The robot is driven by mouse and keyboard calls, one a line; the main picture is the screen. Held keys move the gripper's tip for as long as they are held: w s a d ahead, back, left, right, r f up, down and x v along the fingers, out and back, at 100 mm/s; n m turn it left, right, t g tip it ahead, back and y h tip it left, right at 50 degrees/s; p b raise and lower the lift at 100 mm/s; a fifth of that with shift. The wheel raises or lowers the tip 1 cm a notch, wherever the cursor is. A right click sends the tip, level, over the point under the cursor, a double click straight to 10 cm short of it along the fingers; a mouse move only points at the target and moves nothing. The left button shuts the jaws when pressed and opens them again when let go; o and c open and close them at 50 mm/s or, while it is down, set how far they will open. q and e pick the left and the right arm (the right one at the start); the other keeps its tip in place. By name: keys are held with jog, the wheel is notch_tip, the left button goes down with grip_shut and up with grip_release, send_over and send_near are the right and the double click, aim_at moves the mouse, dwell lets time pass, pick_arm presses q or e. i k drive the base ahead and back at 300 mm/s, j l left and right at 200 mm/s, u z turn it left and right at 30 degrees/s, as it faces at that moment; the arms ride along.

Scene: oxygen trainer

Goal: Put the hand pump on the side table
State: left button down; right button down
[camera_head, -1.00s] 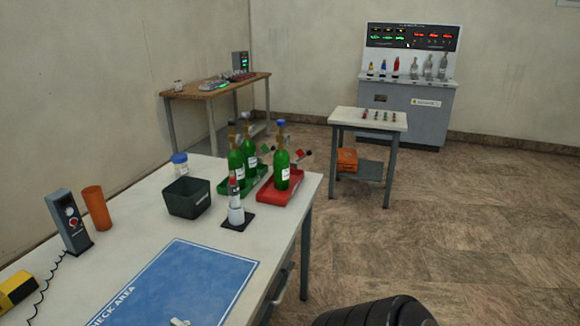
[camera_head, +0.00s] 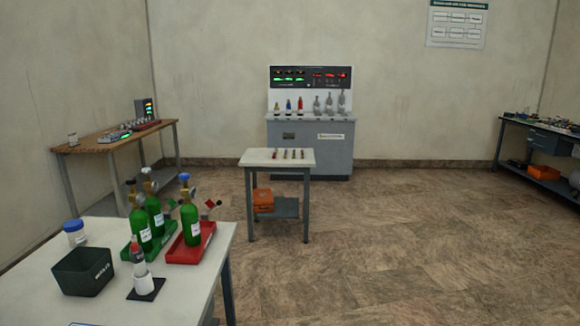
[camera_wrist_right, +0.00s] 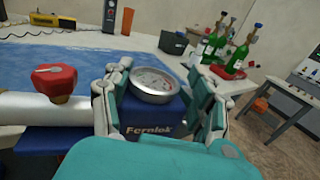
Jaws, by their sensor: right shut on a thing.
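The hand pump (camera_wrist_right: 170,110) shows in the right wrist view as a blue body marked "Fernlok" with a round gauge on top; a white tube with a red knob extends left beside it. My right gripper (camera_wrist_right: 157,100) is shut on it, with a finger on each side of the blue body. A small white-topped table (camera_head: 262,158), apparently the side table, stands on the floor in the middle of the head view, away from the gripper; it also shows in the right wrist view (camera_wrist_right: 292,88). My left gripper is out of view.
Several small items lie along the white-topped table's surface; an orange box (camera_head: 263,199) is on its lower shelf. A workbench (camera_head: 193,302) at lower left holds green bottles, a dark bin (camera_head: 84,272) and a red tray (camera_head: 190,250). Floor (camera_head: 370,250) to the right is open.

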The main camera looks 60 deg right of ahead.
aim_at(257, 155)
jog(key=i+l+z, duration=0.1)
jog(key=l+z, duration=0.15)
jog(key=l, duration=0.2)
jog(key=i+l+z, duration=0.25)
jog(key=l, duration=0.2)
jog(key=l+z, duration=0.3)
jog(key=l, duration=0.15)
jog(key=i+l+z, duration=0.55)
jog(key=i, duration=0.3)
jog(key=i+l+z, duration=0.3)
jog(key=i, duration=0.3)
jog(key=i+l+z, duration=0.1)
jog(key=i+z, duration=0.2)
jog(key=i, duration=0.3)
jog(key=i+u, duration=0.25)
jog(key=i, duration=0.2)
jog(key=i+u, duration=0.2)
jog(key=i, duration=0.25)
jog(key=i+l+u, duration=0.25)
jog(key=i, duration=0.2)
jog(key=i+l+u, duration=0.2)
jog(key=i, duration=0.25)
jog(key=i+j+u, duration=0.2)
jog(key=i+u, duration=0.7)
jog(key=i+j+z, duration=0.25)
jog(key=i+z, duration=0.2)
jog(key=i+j+z, duration=0.9)
jog(key=k+j, duration=0.05)
jog(key=j, duration=0.05)
